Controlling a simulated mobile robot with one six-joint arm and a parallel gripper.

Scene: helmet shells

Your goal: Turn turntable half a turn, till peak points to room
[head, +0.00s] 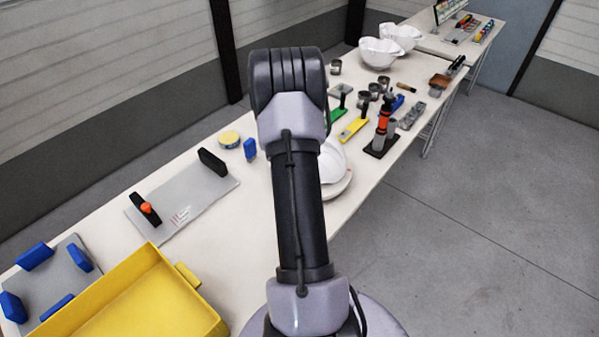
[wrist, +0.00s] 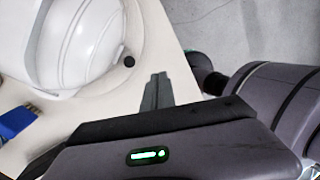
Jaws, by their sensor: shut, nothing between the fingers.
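A white helmet shell (head: 332,160) sits on a pale round turntable (head: 339,188) at the bench's front edge, partly hidden behind my arm in the head view. In the wrist view the shell (wrist: 90,42) fills the upper left, cut off by the frame. A small dark round knob (wrist: 129,61) stands at the turntable's edge beside the shell. My gripper (wrist: 158,80) is shut and empty, its tips a little below and right of the knob, apart from it in the picture. My gripper is hidden in the head view. I cannot tell which way the peak points.
A blue block (wrist: 17,122) and a brush-like thing lie left of the gripper. On the bench, a yellow tray (head: 150,300), a grey plate with handles (head: 185,200) and an orange-black tool on a stand (head: 382,135) surround the turntable. The floor (head: 450,230) to the right is clear.

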